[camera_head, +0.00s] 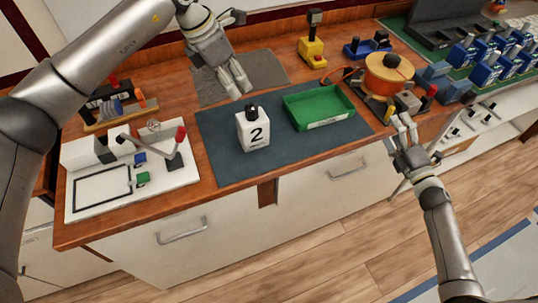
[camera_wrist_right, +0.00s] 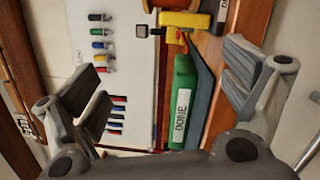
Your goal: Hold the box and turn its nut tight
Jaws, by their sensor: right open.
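A white box (camera_head: 254,134) marked "2" stands upright on the dark mat in the head view. A black nut (camera_head: 252,112) sits on its top; I cannot tell how tight it is. My left gripper (camera_head: 238,92) hangs just behind and above the box, apart from it, fingers pointing down; I cannot tell how far apart its fingers are. My right gripper (camera_head: 401,124) is open and empty near the bench's front edge, well right of the box. Its spread fingers also show in the right wrist view (camera_wrist_right: 168,92).
A green tray (camera_head: 292,124) lies right of the box; its label reads DONE in the right wrist view (camera_wrist_right: 176,118). A white fixture with a red-tipped lever (camera_head: 179,148) stands left. An orange spool (camera_head: 387,85) is near my right gripper. The dark mat (camera_head: 222,165) is clear around the box.

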